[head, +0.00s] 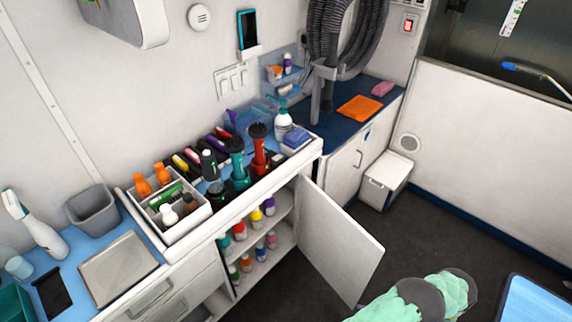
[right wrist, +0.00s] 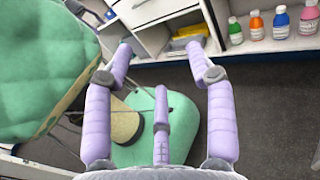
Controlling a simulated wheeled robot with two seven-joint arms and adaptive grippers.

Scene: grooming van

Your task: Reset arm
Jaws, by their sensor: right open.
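My right gripper (right wrist: 160,54) shows in the right wrist view, with lavender padded fingers spread wide apart and nothing between them.
An open white cabinet door (head: 338,240) juts over the dark floor (head: 440,213). Several bottles stand on the shelves behind it. The counter holds a bottle caddy (head: 180,233), clippers, a grey bin (head: 93,212) and an orange cloth (head: 359,108).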

